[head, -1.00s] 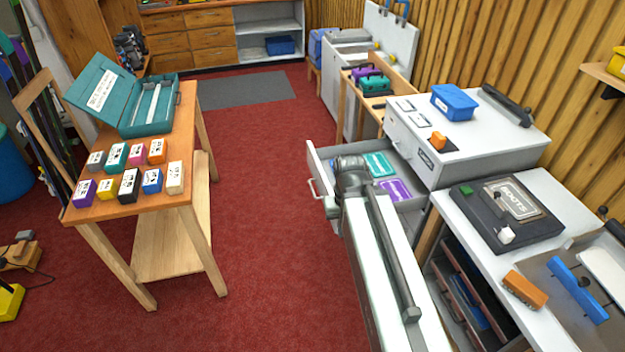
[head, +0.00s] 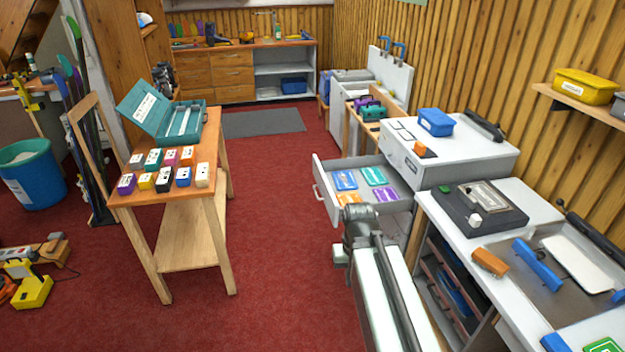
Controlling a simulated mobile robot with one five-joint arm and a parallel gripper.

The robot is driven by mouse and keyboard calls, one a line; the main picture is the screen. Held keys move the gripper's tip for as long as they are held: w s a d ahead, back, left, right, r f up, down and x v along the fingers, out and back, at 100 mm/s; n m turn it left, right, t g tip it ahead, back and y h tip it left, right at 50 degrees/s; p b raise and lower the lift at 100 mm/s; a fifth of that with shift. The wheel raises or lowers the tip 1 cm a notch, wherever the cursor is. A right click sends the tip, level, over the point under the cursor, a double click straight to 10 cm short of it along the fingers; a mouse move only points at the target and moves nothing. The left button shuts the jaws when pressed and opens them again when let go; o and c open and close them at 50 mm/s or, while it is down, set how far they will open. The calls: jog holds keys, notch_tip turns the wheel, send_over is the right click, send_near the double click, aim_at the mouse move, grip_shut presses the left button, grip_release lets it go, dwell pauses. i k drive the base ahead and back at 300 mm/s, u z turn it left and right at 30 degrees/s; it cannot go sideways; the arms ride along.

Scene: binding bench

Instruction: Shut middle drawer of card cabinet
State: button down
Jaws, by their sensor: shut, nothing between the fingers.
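The pale grey card cabinet (head: 462,158) stands right of centre against the slatted wall. One of its drawers (head: 404,203) is pulled far out to the left, with a grey handle (head: 317,192) on its front. Blue, teal, orange and purple cards lie in it. The upper cabinet front above it looks closed; the lower fronts are hidden, so I cannot tell the drawer's rank. My arm reaches up from the bottom edge, and its end joint shows just in front of the drawer's near side. My gripper's fingers do not show; they are hidden beyond or below the arm.
A white-topped bench (head: 452,232) with a black box (head: 478,212) and tools lies close on the right. A wooden table (head: 187,197) with small labelled boxes stands on the left. Red carpet (head: 275,190) is free between the table and the drawer.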

aim_at(322, 170)
jog(key=u, duration=0.1)
jog(key=i, duration=1.05)
jog(key=u, duration=0.85)
jog(key=i, duration=0.8)
jog(key=u, duration=0.45)
jog(key=k, duration=0.9)
jog(key=u, duration=0.15)
jog(key=i, duration=0.9)
jog(key=z, duration=0.1)
